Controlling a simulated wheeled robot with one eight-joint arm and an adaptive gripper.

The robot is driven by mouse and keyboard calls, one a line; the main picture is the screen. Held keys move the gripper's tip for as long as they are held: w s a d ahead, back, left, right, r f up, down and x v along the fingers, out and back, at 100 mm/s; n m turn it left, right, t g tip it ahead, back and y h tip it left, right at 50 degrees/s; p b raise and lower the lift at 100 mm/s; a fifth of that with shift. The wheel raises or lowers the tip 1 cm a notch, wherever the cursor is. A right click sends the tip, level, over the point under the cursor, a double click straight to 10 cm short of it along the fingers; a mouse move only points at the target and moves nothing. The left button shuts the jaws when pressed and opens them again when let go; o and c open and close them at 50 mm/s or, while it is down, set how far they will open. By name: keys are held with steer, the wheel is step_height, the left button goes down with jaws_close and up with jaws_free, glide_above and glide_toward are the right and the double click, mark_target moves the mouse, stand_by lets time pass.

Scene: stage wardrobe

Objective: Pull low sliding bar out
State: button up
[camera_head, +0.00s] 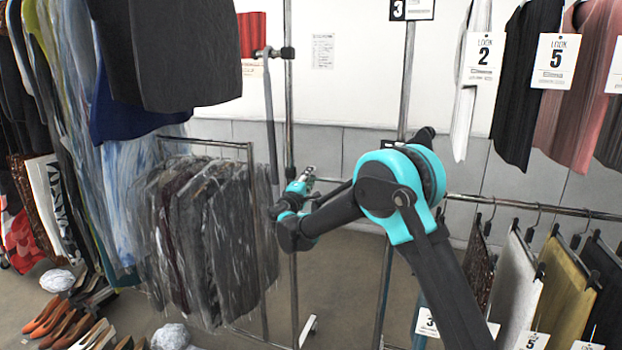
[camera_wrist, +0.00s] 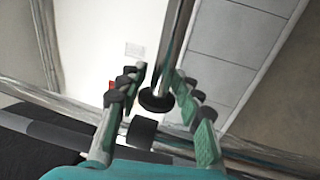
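My gripper (camera_head: 303,180) is beside an upright metal post, left of the right-hand rack in the head view. In the wrist view my gripper (camera_wrist: 156,78) is open, its green-and-black fingers apart. A chrome bar with a round black end cap (camera_wrist: 157,101) shows between the fingers, and a black cylindrical end (camera_wrist: 142,128) lies just below it. I cannot tell whether either touches a finger, or which is the low sliding bar. In the head view my arm hides part of the area around the gripper.
Plastic-covered garments (camera_head: 205,235) hang on a low rack left of my gripper. The right rack's low rail (camera_head: 560,209) carries clothes on hangers. A higher bar with a black end (camera_head: 288,53) is above my gripper. Shoes (camera_head: 62,322) stand on the floor at left.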

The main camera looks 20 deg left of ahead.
steer(key=shift+s+a, duration=0.1)
steer(key=shift+s, duration=0.05)
steer(key=s+f, duration=0.2)
steer(key=s, duration=0.9)
steer(key=shift+s+f, duration=0.15)
steer(key=shift+s, duration=0.1)
steer(key=shift+a, duration=0.1)
